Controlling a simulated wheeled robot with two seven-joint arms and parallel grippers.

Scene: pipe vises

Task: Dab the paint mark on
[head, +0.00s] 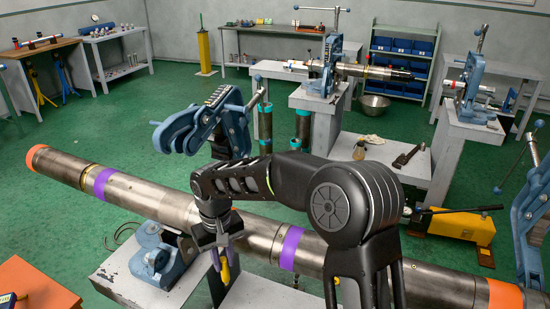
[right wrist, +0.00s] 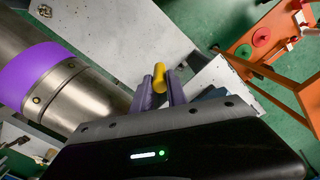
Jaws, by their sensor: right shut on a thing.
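My right gripper (head: 223,246) hangs at the near side of a long steel pipe (head: 185,207), fingers pointing down. It is shut on a yellow paint marker (head: 225,272), which also shows between the fingertips in the right wrist view (right wrist: 159,76). The pipe has orange ends and purple bands (head: 104,184); one band (right wrist: 35,77) and a steel collar show left of the fingers in the right wrist view. The marker appears apart from the pipe there. No paint mark can be made out. My left gripper is not in view.
The pipe lies across a blue vise base (head: 152,256) on a grey stand (head: 118,279); the vise's upper yoke (head: 203,122) is swung open behind it. An orange table (head: 35,285) is at the near left. A yellow pump (head: 462,228) stands right, beyond the pipe.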

